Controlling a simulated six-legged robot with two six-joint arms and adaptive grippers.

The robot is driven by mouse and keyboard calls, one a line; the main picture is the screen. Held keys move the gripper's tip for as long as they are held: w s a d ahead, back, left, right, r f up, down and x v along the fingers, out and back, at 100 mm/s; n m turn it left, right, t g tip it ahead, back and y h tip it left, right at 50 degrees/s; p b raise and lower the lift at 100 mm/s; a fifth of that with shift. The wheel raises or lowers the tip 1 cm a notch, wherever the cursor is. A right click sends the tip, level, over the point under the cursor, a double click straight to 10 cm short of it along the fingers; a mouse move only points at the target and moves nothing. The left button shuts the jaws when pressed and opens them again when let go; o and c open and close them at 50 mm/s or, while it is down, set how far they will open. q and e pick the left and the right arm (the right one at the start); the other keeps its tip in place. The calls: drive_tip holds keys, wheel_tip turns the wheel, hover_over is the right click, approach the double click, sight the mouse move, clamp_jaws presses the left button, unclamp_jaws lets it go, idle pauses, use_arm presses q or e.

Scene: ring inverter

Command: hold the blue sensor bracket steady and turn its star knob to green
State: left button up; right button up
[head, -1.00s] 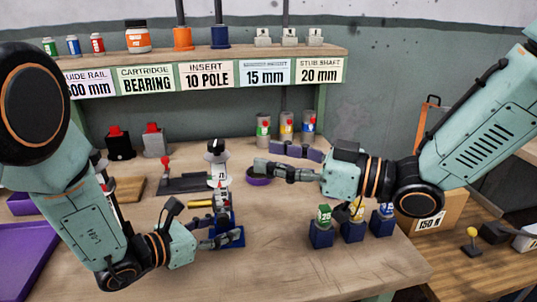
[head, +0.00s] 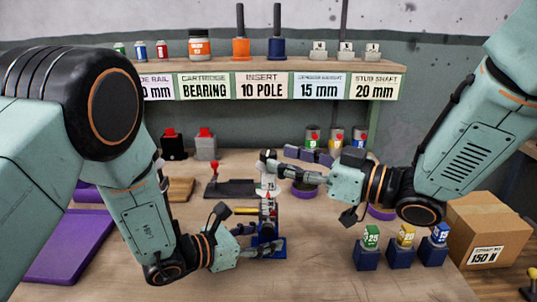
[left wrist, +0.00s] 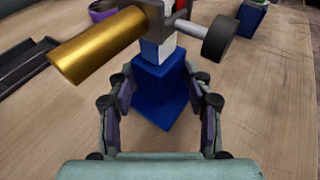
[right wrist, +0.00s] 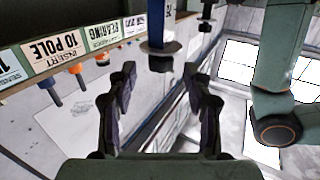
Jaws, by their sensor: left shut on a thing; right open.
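The blue sensor bracket (head: 268,234) stands upright on the bench, with a white dial section and a gold cylinder (left wrist: 95,45) on its side. My left gripper (head: 262,250) is shut on its lower blue column; the left wrist view shows a finger on each side of the column (left wrist: 158,78). My right gripper (head: 268,166) is open at the top of the bracket. In the right wrist view the dark knob (right wrist: 161,52) lies just ahead of the open fingers, between their tips. In the head view the fingers largely hide the knob, and its pointer setting cannot be read.
Blue-based blocks (head: 367,258) stand at the front right, near a cardboard box (head: 487,232). Several cans (head: 336,138) stand behind the right gripper. A purple tray (head: 65,250) lies at left. A labelled shelf (head: 230,68) spans the back.

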sight(268, 151)
drive_tip(key=shift+x, duration=2.25)
clamp_jaws()
